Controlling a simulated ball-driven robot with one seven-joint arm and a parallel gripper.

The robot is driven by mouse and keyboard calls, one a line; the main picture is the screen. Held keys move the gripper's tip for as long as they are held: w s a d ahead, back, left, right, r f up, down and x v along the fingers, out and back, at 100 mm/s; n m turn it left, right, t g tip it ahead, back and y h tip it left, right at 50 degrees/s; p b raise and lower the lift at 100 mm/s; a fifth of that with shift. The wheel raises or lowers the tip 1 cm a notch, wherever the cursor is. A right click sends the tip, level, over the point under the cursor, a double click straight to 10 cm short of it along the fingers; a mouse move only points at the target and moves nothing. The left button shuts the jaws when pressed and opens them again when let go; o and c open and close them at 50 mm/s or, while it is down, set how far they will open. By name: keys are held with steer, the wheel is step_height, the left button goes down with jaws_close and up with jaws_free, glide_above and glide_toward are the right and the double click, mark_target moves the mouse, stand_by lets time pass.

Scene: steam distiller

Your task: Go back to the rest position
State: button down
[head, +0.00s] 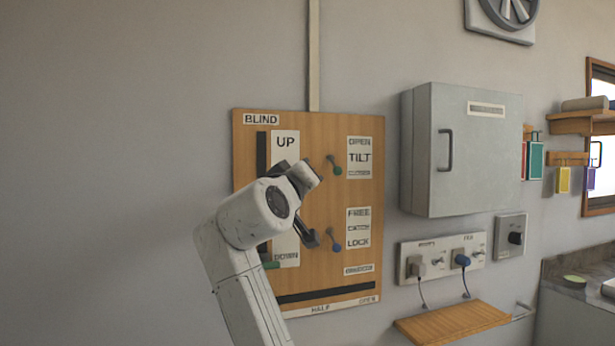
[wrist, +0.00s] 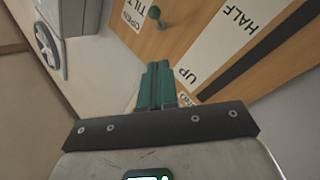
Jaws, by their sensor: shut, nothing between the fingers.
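The fingertips cannot be clearly made out there. The TILT lever's green knob (head: 337,171) and the blue knob (head: 336,247) by FREE/LOCK are in plain sight.
A grey wall cabinet (head: 430,150) hangs right of the board. Below it are a socket panel (head: 440,258) with plugs and a small wooden shelf (head: 455,322). A counter (head: 570,268) stands at the far right. The wall left of my arm is bare.

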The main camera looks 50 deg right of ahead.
stand_by(0.4)
steer(key=s+a+f+n+y+p, duration=0.1)
steer(key=a+f+y, duration=0.2)
steer(key=f, duration=1)
steer(key=a+f+n+y, duration=0.2)
steer(key=a+f+y, duration=0.15)
steer(key=f, duration=0.95)
steer(key=s+a+f+n+y+p, duration=0.15)
steer(key=f+y, duration=0.25)
steer(key=f, duration=0.9)
steer(key=s+a+f+g+y, duration=0.1)
steer(key=s+a+f+y, duration=0.1)
steer(key=s+a+f, duration=0.5)
steer(key=s+a+f+g+y, duration=0.1)
steer(key=s+a+f+y, duration=0.15)
steer(key=s+f, duration=0.5)
steer(key=s+a+f+g+y, duration=0.1)
steer(key=s+a+f+g, duration=0.1)
steer(key=s, duration=0.4)
steer(key=s+a+f+n+g+y, duration=0.1)
steer(key=s+a+f+y, duration=0.1)
steer(key=s+a+f, duration=0.2)
steer(key=s+f, duration=0.1)
steer(key=s, duration=0.2)
steer(key=shift+s+f+g+y, duration=0.3)
steer(key=shift+f+g, duration=0.1)
steer(key=shift+n, duration=0.25)
